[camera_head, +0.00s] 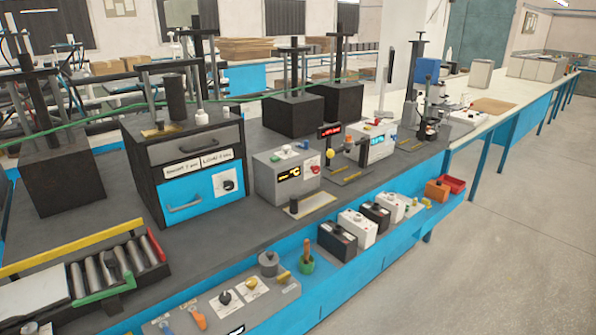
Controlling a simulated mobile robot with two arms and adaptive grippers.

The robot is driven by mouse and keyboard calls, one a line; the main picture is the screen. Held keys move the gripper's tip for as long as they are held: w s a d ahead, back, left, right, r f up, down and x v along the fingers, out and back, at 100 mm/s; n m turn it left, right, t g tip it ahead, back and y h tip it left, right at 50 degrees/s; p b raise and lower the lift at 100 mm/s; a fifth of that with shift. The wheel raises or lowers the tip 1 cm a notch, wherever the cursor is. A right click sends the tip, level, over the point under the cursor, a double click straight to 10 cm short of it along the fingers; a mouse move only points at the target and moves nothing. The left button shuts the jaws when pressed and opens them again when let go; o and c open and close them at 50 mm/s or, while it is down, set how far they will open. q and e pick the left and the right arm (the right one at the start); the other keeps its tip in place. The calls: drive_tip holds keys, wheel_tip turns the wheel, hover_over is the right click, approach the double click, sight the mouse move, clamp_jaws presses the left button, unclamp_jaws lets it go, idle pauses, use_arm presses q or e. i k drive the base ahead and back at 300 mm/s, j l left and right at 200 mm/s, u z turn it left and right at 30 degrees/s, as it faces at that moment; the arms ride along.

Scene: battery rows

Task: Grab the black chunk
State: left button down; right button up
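A black battery-like block (337,240) stands at the near end of a row on the blue shelf along the front of the bench. A second black block (376,216) stands farther along the same row, between a near white block (358,228) and a far white block (391,207). The blocks sit upright and close together. Which one the task calls the black chunk I cannot tell. Neither of my grippers shows in the head view.
A small green cup (306,264) with an orange-handled tool stands left of the row. An orange block (437,191) and a red bin (453,184) lie at its far end. A drawer cabinet (187,165) and a grey meter box (287,174) stand behind. The floor (500,250) at right is clear.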

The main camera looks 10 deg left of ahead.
sight(110, 258)
drive_tip(key=u, duration=1.6)
drive_tip(key=z, duration=0.4)
